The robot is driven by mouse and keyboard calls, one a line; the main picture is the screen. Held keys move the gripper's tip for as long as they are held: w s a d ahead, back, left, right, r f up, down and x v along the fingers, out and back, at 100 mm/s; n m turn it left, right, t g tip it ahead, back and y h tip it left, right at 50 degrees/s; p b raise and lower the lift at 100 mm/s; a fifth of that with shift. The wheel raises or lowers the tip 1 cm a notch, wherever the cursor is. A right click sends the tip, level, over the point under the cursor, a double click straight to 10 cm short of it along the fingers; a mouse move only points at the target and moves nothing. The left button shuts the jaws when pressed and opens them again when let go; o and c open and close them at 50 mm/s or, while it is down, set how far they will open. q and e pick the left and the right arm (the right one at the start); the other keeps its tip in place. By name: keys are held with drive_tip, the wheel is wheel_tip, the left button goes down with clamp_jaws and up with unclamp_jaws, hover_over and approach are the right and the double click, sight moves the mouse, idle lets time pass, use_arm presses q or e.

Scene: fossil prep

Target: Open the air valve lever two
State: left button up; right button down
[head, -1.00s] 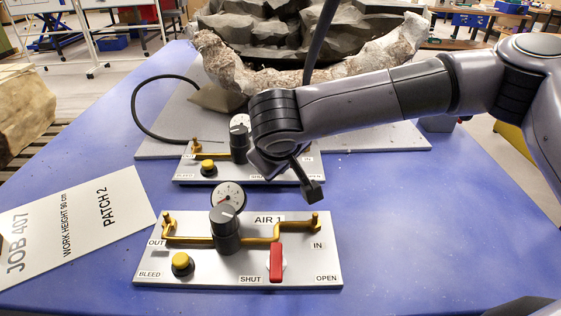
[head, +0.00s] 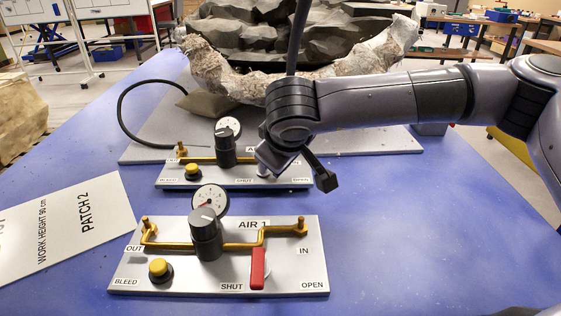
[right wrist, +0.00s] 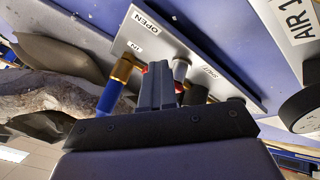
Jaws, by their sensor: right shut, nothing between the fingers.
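The far air panel (head: 215,184) stands on the blue table, its number hidden behind my right wrist. It has a dark knob, a gauge, a yellow bleed button and SHUT and OPEN labels. Its lever is mostly hidden; a silver pivot shows in the right wrist view (right wrist: 181,68), with small bits of red (right wrist: 145,70) beside the fingers. My right gripper (right wrist: 158,68) is shut and empty, with its fingers close to these red parts and the OPEN end. I cannot tell whether they touch. My left gripper is out of view.
The near AIR 1 panel (head: 180,277) has a red lever (head: 258,268) pointing toward me, between SHUT and OPEN. A fossil bone (head: 225,80) and a black hose (head: 122,105) are behind. Blue table is clear at right.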

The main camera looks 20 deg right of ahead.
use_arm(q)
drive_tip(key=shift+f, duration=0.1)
use_arm(e)
drive_tip(key=shift+w+d, duration=0.2)
drive_tip(key=shift+d, duration=0.25)
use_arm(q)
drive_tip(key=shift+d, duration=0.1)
use_arm(e)
drive_tip(key=shift+s, duration=0.1)
